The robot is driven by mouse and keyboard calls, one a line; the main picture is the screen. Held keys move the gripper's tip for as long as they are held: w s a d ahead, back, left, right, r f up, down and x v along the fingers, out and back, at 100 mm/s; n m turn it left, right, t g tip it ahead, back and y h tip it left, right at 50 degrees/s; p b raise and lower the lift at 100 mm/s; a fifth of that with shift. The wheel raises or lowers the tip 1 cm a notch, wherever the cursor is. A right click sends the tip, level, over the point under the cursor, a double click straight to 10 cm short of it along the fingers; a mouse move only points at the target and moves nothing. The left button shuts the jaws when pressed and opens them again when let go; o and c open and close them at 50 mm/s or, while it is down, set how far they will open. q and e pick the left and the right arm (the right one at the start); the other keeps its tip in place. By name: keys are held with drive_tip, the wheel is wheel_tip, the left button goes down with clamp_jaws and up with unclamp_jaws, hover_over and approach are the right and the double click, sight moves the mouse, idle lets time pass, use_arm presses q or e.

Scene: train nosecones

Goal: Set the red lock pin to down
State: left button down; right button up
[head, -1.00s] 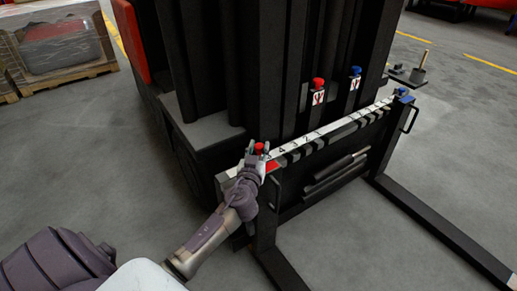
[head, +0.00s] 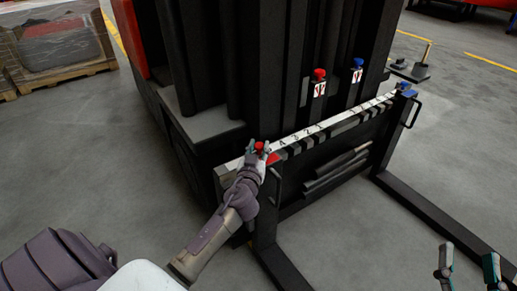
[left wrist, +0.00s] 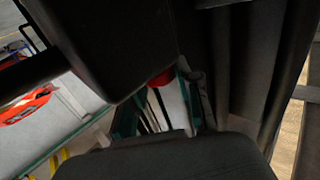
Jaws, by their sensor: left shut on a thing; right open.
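The red lock pin (head: 259,146) sits at the left end of the numbered white rail (head: 318,131) on the forklift carriage. My left gripper (head: 257,151) is shut on it from the front. In the left wrist view a red piece of the pin (left wrist: 161,78) shows between the fingers; the rest is hidden by the gripper body. Whether the pin is up or down I cannot tell. My right gripper (head: 468,262) is open and empty at the lower right, over the floor near a fork.
A red knob (head: 319,75) and a blue knob (head: 357,63) stand on the mast above the rail. A blue pin (head: 405,87) is at the rail's right end. Two forks (head: 437,224) reach forward. A wrapped pallet (head: 62,45) stands at the back left.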

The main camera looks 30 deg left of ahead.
use_arm(q)
drive_tip(key=shift+f, duration=0.3)
drive_tip(key=shift+s, duration=0.1)
use_arm(e)
drive_tip(key=shift+s+r, duration=0.1)
drive_tip(key=shift+r, duration=0.2)
use_arm(q)
drive_tip(key=c, duration=0.8)
unclamp_jaws()
drive_tip(key=v, duration=1.2)
